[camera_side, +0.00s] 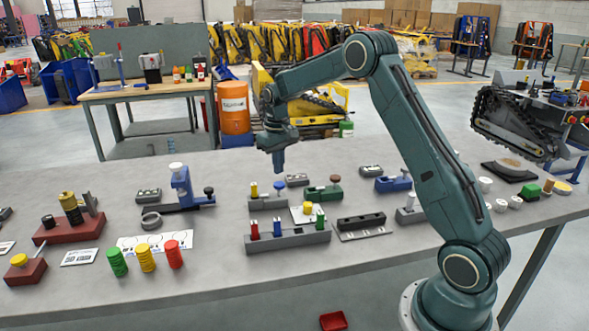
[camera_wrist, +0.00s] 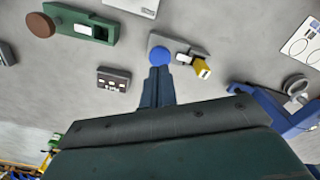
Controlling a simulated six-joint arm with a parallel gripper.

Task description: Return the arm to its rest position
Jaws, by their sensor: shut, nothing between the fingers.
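My gripper (camera_side: 278,165) is at the end of my green arm, pointing down above the grey workbench (camera_side: 350,280). Its fingers are shut and hold nothing. In the wrist view my gripper (camera_wrist: 157,88) shows as two narrow blue-grey fingers close together. Below it in the side view is a grey block (camera_side: 268,203) with a yellow peg (camera_side: 254,190) and a blue-capped peg (camera_side: 278,187). In the wrist view the round blue cap (camera_wrist: 160,56) shows just beyond the fingertips, with the yellow peg (camera_wrist: 202,69) to its right. The gripper appears apart from them.
A green block with a brown knob (camera_side: 324,192) and a small dark box (camera_side: 297,180) stand near the gripper. A blue clamp fixture (camera_side: 181,190) is to the left. A long grey rack (camera_side: 288,240) holds coloured pegs in front. Air above the bench is open.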

